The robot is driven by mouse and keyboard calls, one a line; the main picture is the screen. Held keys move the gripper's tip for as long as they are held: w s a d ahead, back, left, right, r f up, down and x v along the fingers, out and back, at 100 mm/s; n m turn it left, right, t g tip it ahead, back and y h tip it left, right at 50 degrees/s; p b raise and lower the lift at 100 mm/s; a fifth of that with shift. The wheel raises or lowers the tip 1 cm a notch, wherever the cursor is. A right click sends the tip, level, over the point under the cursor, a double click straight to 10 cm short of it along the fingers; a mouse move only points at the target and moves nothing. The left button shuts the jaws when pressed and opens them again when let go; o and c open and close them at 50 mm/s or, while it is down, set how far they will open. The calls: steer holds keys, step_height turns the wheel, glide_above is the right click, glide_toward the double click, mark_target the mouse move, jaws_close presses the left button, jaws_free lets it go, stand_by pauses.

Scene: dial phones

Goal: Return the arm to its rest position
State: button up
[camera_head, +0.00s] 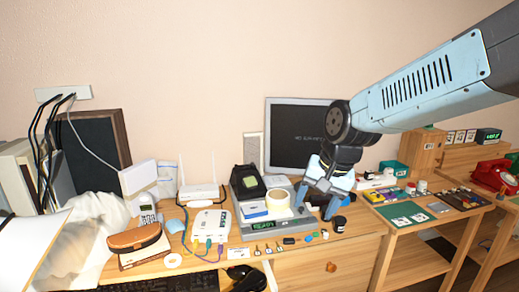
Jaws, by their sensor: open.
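My arm (425,80) reaches in from the upper right, over the right part of the desk. My gripper (316,202) hangs at its end, pointing down, with its two fingers apart and nothing seen between them. It is just right of a grey tray (284,222) and in front of the monitor's lower right. I cannot tell whether the fingertips touch the desk. A small black jar (339,224) stands close to the right finger. A red dial phone (493,175) sits at the far right.
The tray holds a tape roll (278,199) and a black pouch. A white router (198,193), network box (210,227), and brown case (134,238) stand left on the wooden desk (345,240). A monitor (297,134) stands behind. A lower side table (403,233) carries small parts.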

steer(key=s+d+r+n+t+h, duration=0.2)
steer(key=s+d+r, duration=0.4)
steer(key=s+d, duration=0.4)
steer(key=shift+d+r+n+t, duration=0.35)
steer(key=shift+n+t, duration=0.25)
steer(key=shift+n, duration=0.1)
